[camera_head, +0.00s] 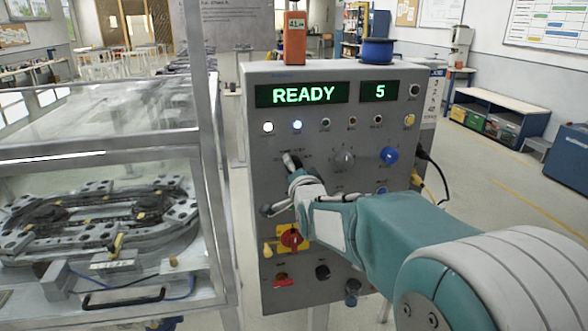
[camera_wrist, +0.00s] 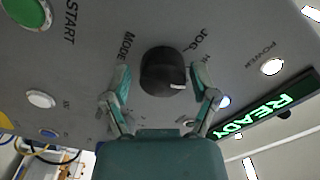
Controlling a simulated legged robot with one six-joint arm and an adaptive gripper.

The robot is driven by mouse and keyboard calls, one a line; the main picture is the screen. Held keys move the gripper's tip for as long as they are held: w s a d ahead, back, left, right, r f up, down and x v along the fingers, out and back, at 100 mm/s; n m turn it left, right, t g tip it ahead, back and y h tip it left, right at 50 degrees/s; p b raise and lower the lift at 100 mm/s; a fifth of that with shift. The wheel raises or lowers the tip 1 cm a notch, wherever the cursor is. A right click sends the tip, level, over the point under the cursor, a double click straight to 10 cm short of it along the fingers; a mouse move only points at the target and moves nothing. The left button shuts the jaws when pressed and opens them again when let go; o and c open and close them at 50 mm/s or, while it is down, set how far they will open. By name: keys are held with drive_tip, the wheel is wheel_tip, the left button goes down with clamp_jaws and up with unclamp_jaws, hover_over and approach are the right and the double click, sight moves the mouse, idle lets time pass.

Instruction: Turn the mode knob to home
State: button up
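The mode knob (camera_wrist: 163,71) is dark and round, with a pale pointer mark on its lower right edge in the wrist view. The words MODE and JOG are printed on the panel around it; other lettering is partly hidden or too small to read. My gripper (camera_wrist: 160,84) is open, with one finger on each side of the knob and visible gaps between. In the head view my gripper (camera_head: 290,165) is at the upper left of the grey control panel (camera_head: 262,200) and covers most of the knob.
The panel's display (camera_head: 303,94) reads READY and 5. A grey knob (camera_head: 343,160) and a blue knob (camera_head: 389,155) are to the right of my gripper. A red and yellow switch (camera_head: 291,238) is below it. A glazed enclosure (camera_head: 100,150) with a ring track stands close on the left.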

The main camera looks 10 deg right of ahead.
idle(0.4)
drive_tip(key=s, duration=1.2)
drive_tip(key=s+f+n+g, duration=0.5)
drive_tip(key=s+g, duration=0.1)
drive_tip(key=s, duration=0.6)
drive_tip(key=s+f+n+g, duration=0.4)
drive_tip(key=s+n+g, duration=0.2)
drive_tip(key=s, duration=0.6)
drive_tip(key=shift+f+n, duration=0.3)
drive_tip(key=shift+f, duration=0.05)
drive_tip(key=shift+w, duration=0.1)
drive_tip(key=shift+c, duration=0.3)
